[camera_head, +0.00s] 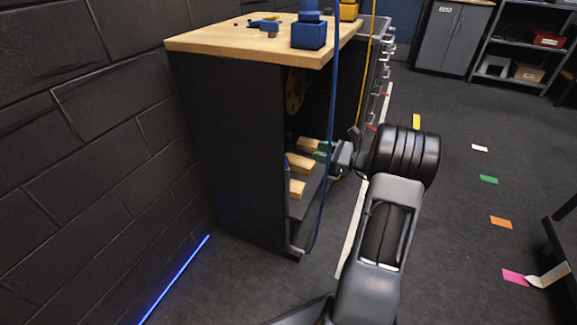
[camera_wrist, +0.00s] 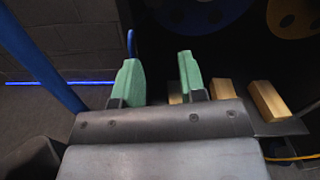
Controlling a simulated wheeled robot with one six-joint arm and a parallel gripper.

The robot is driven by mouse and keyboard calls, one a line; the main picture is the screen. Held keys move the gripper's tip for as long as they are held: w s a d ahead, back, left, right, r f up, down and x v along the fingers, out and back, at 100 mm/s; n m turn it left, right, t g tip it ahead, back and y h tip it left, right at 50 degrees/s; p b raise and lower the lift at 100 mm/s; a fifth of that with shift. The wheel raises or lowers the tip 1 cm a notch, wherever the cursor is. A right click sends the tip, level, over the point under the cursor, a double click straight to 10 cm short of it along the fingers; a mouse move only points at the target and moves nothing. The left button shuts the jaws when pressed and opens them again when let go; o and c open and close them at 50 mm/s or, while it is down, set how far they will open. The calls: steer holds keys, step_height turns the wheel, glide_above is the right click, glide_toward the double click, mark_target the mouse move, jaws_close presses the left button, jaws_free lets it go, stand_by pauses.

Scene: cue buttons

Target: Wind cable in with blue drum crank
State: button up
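My gripper (camera_head: 322,153) reaches into the open side of a dark cabinet. In the wrist view my gripper (camera_wrist: 159,80) has its green fingertips wide apart with nothing between them. A blue drum (camera_wrist: 195,12) shows only its lower part at the top of the wrist view, beyond the fingertips. A thin blue upright piece (camera_wrist: 131,43) stands near the left fingertip; I cannot tell whether it is the crank. A blue cable (camera_head: 329,130) hangs from a blue box (camera_head: 308,36) on the cabinet top, down past the open side. The cable crosses the wrist view's left (camera_wrist: 38,58).
Wooden blocks (camera_head: 301,163) lie on the low shelf. A yellow drum (camera_wrist: 290,16) is beside the blue one. The wooden cabinet top (camera_head: 230,40) overhangs above. A yellow cable (camera_head: 366,70) hangs nearby. Open floor (camera_head: 450,230) lies to the right.

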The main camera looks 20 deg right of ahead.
steer(key=s+a+r+n+g+h+p, duration=0.1)
steer(key=s+a+r+n+g+p, duration=0.3)
steer(key=a, duration=0.4)
steer(key=s+a+r+n+g+h+p, duration=0.1)
steer(key=s+a+r+n+g+p, duration=0.25)
steer(key=a+n+g, duration=0.35)
steer(key=s+a+r+n+h+p, duration=0.5)
steer(key=s+r+n+h+p, duration=0.1)
steer(key=s+n, duration=0.5)
steer(key=shift+s+r+g+h+p, duration=0.4)
steer(key=shift+r+h, duration=0.35)
steer(key=shift+h, duration=0.45)
steer(key=shift+a, duration=0.1)
